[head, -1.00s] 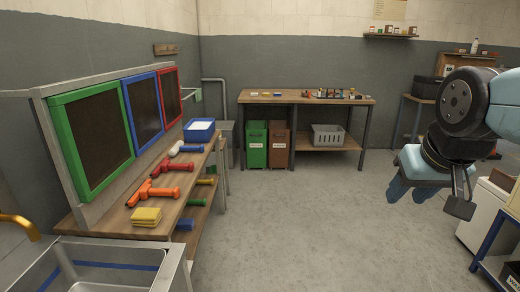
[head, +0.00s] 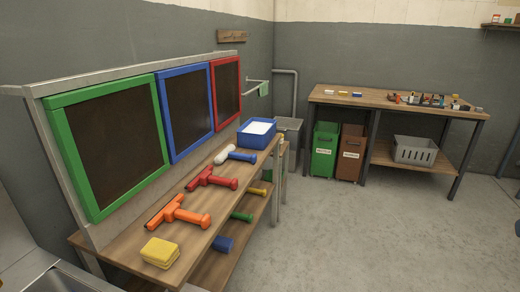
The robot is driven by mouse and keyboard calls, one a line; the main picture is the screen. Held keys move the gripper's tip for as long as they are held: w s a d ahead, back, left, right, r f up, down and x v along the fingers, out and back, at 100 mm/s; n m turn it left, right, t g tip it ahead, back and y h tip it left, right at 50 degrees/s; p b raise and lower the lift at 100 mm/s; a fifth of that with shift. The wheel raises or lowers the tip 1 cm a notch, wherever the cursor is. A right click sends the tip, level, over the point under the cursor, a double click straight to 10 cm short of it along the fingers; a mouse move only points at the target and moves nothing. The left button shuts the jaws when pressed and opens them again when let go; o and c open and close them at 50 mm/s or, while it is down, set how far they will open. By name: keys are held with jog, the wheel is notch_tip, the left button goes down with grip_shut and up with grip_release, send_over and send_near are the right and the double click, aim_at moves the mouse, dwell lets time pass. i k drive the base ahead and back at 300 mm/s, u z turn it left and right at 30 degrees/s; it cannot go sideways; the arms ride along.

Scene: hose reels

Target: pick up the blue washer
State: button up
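A blue-handled tool with a white rounded head, which looks like the blue washer (head: 241,156), lies on the wooden bench top in the head view. Its white head points left toward the framed panels and its handle points right. It lies just in front of a blue tray (head: 244,138) with white contents. A red T-shaped tool (head: 212,179) lies nearer, and an orange one (head: 180,214) nearer still. My gripper is out of view.
A yellow sponge stack (head: 160,252) sits at the bench's near end. Green-, blue- and red-framed panels (head: 168,72) stand behind the bench. Handles show on the lower shelf (head: 225,262). A far workbench (head: 375,99) stands across open grey floor (head: 350,240).

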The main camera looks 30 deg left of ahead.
aim_at(229, 152)
jog(key=u, duration=0.05)
jog(key=i, duration=1.05)
jog(key=u, duration=0.5)
jog(key=i, duration=1.1)
jog(key=u, duration=0.7)
jog(key=i, duration=0.95)
jog(key=u, duration=0.35)
